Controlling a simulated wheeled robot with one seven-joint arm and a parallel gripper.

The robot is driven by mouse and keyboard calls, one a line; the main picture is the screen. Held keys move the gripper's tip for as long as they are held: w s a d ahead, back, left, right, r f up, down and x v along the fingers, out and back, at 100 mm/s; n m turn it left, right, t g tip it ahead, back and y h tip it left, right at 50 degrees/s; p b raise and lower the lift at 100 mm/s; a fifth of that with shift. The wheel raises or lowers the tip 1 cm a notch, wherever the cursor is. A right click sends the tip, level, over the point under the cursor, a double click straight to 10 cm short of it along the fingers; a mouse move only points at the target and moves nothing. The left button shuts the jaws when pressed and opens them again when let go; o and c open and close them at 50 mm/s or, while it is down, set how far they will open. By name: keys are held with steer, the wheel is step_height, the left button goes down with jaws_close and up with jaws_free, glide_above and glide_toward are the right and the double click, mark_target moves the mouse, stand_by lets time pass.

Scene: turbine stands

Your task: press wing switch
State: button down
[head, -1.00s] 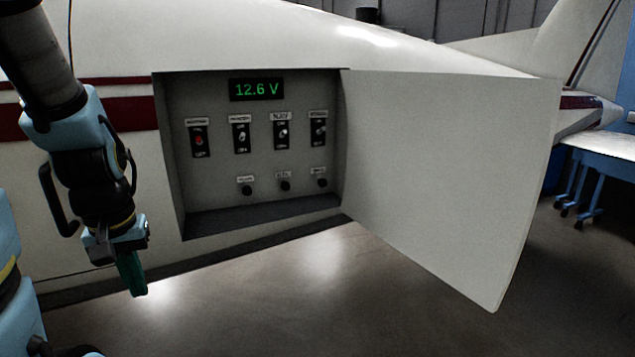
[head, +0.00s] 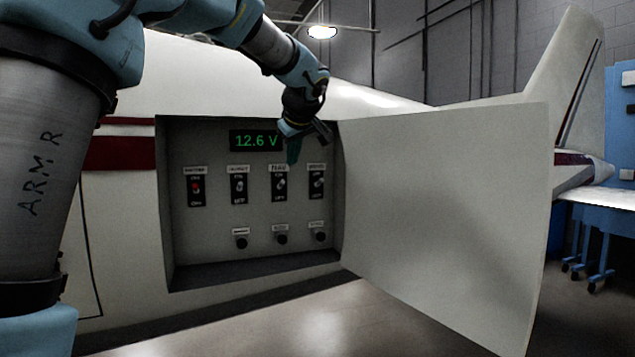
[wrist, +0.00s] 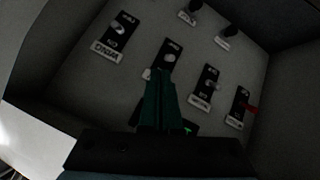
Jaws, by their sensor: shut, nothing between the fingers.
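The wing switch (head: 317,183) is the rightmost toggle in the upper row of the recessed grey panel (head: 210,236). In the wrist view the picture is turned, and the wing switch (wrist: 119,29) is at the upper left with its "WING" label readable. My gripper (head: 293,153) is shut and empty, its green fingers pointing down just above the NAV switch (head: 280,184), left of the wing switch. In the wrist view my gripper (wrist: 160,82) points towards the NAV switch (wrist: 169,57) and partly hides its label. Whether the tip touches the panel cannot be told.
The left toggle has a red lever (head: 195,187); another toggle (head: 239,186) stands beside it. Several black knobs (head: 281,238) form the lower row. A green display (head: 256,141) reads 12.6 V. The open panel door (head: 445,220) stands out on the right. The recess walls enclose the panel.

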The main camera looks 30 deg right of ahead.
steer(key=s+d+r+n+t, duration=0.1)
steer(key=d+r, duration=0.3)
steer(key=shift+s+d+r+h+b, duration=0.2)
steer(key=shift+d+r+h+b, duration=0.1)
steer(key=shift+d+h, duration=0.1)
steer(key=shift+w, duration=0.1)
steer(key=p, duration=0.4)
glide_above(320, 182)
steer(key=w+a, duration=0.1)
steer(key=a, duration=0.2)
step_height(320, 182, down, 6)
steer(key=shift+w+a+r, duration=0.1)
steer(key=shift+s+d+f, duration=0.7)
steer(key=shift+f, duration=0.2)
steer(key=shift+s+d+f, duration=0.2)
steer(key=shift+d+f, duration=0.15)
steer(key=shift+f, duration=0.3)
steer(key=b, duration=0.2)
steer(key=shift+s+f+b, duration=0.1)
steer(key=shift+f+b, duration=0.25)
steer(key=shift+r+t+b, duration=0.1)
steer(key=shift+t+b, duration=0.3)
steer(key=shift+b, duration=0.1)
